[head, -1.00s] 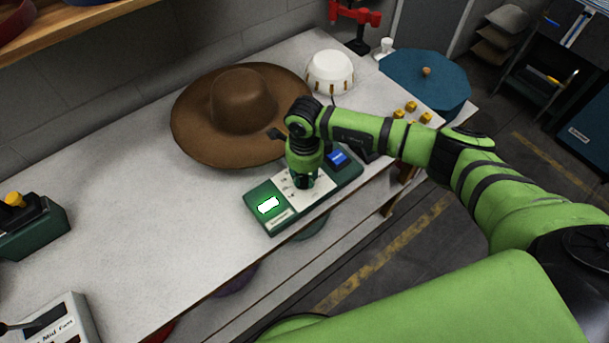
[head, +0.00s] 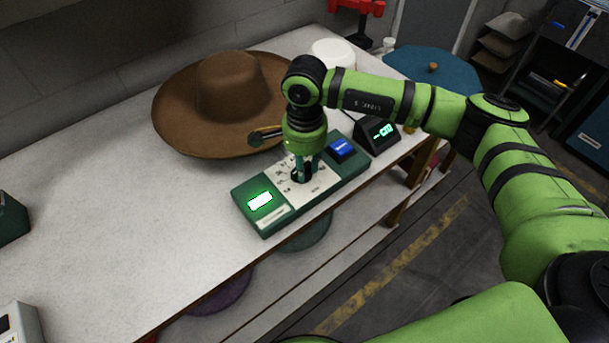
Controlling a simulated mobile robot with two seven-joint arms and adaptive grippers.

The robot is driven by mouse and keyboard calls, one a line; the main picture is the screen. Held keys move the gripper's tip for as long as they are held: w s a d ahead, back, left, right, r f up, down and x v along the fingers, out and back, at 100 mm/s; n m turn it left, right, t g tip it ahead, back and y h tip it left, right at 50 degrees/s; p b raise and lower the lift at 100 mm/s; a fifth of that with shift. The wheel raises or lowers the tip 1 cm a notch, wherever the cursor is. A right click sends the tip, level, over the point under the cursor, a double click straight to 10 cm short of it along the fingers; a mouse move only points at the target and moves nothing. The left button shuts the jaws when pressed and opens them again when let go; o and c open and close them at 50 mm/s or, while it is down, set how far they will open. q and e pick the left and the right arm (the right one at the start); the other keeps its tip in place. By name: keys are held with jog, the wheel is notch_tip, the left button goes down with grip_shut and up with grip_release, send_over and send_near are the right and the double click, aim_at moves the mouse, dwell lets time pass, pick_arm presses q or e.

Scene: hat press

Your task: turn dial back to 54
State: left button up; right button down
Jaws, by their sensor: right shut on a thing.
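The green control box (head: 268,226) lies near the front edge of the bench. It has a pale dial plate (head: 322,184) in its middle, a lit white-green button (head: 260,201) at its left end and a blue button (head: 341,149) at its right. My right gripper (head: 302,176) points down and is shut on the dial (head: 298,178), which the fingers mostly hide. A small black display (head: 380,133) with green digits stands right of the box; its reading is too small to be sure of. My left gripper is out of view.
A brown wide-brimmed hat (head: 226,100) lies just behind the box, close to my right wrist.

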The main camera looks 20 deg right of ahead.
jog(key=shift+n+b, duration=1.4)
jog(key=shift+b, duration=0.1)
jog(key=c, duration=1)
grip_release()
jog(key=shift+r, duration=0.1)
notch_tip(320, 180, up, 12)
jog(key=shift+f, duration=0.1)
